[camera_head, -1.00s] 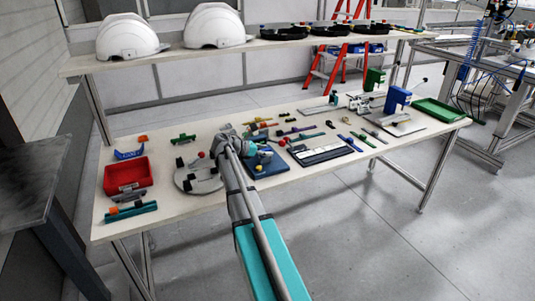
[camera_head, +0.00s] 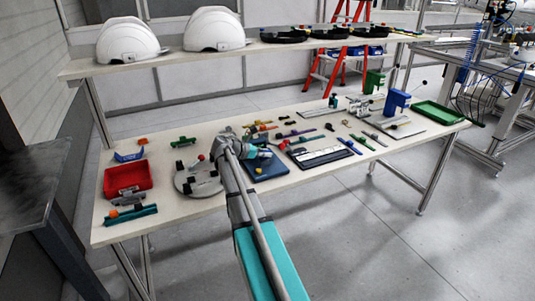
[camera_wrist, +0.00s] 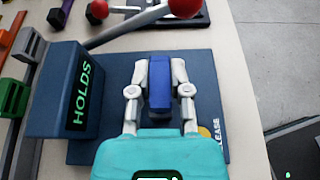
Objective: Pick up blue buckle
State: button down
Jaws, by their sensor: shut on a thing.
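The blue buckle (camera_wrist: 159,88) is a small blue block in the wrist view. My gripper (camera_wrist: 159,92) is shut on it, with one pale finger along each side. Gripper and buckle are over the dark blue board (camera_wrist: 212,115), which bears the word RELEASE, partly covered by my gripper, and a yellow round spot. Whether the buckle touches the board I cannot tell. In the head view my arm reaches over the table to the blue board (camera_head: 268,170), and the buckle cannot be made out there.
A dark blue block marked HOLDS (camera_wrist: 75,90) stands left of my gripper. A metal lever with a red ball (camera_wrist: 184,6) crosses beyond it. In the head view a grey round plate (camera_head: 190,185) lies left of my arm, a red bin (camera_head: 128,178) farther left. Many small parts crowd the table.

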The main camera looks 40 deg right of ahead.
jog(key=shift+r+p, duration=1.2)
jog(key=shift+r, duration=0.1)
jog(key=s+d+r+p, duration=0.3)
jog(key=s+r+p, duration=0.7)
jog(key=s, duration=0.3)
jog(key=shift+s+d, duration=0.2)
jog(key=shift+s, duration=0.1)
jog(key=shift+r, duration=0.1)
notch_tip(320, 180, up, 2)
jog(key=p, duration=0.2)
jog(key=shift+w+r+p, duration=0.1)
jog(key=shift+r+p, duration=0.15)
jog(key=shift+p, duration=0.05)
